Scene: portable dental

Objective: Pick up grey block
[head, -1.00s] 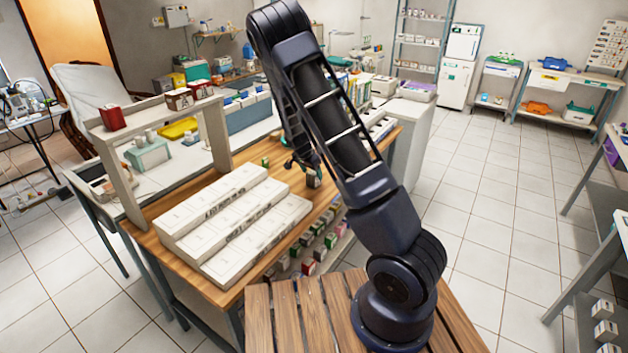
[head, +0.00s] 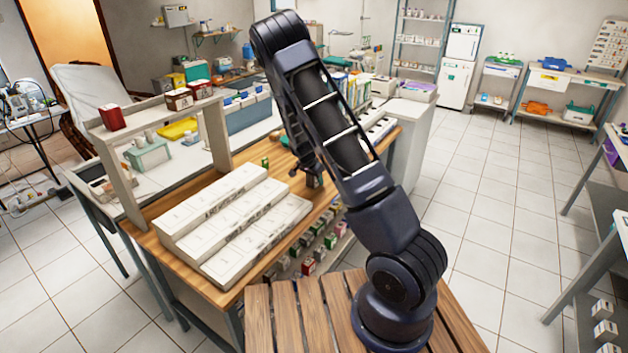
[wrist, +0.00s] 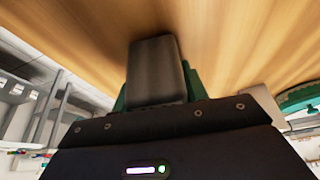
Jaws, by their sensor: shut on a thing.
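The grey block (wrist: 153,62) shows in the wrist view as a dark grey box over blurred wood. My gripper (wrist: 156,92) is shut on it, with green finger parts at both sides of the block. In the head view my gripper (head: 306,176) is low over the right part of the wooden table, mostly hidden by my arm. A small dark block shape shows beside it there. I cannot tell whether the block touches the table.
A stepped white rack (head: 232,222) stands left of my gripper on the wooden table (head: 155,212). A white shelf stand (head: 128,175) rises at the left. Small boxes line a lower shelf below the table's edge.

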